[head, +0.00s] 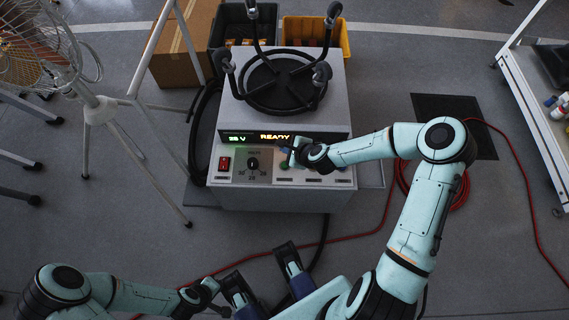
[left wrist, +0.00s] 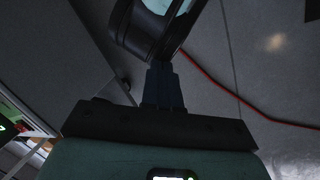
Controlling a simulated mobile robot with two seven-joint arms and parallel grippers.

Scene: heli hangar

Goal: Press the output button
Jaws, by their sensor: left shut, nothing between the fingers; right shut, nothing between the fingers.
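A grey power unit (head: 228,195) stands on the floor at the centre of the head view. Its display (head: 273,138) reads 28 V and READY. The front panel has a red rocker switch (head: 224,163), a rotary dial (head: 253,163) and a green button (head: 284,165) partly covered by my right gripper. My right gripper (head: 293,154) is shut and empty, its tip at the panel by the green button. I cannot tell whether it touches the button. Labels right of it are partly hidden. My left gripper (left wrist: 162,87) is shut and empty in the left wrist view.
A coiled black cable (head: 278,83) and hooks top the unit. A cardboard box (head: 183,45), a yellow bin (head: 318,33) and a dark bin stand behind. A tripod stand (head: 100,110) is left, a white cart (head: 535,110) right. A red hose (head: 385,215) crosses the floor.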

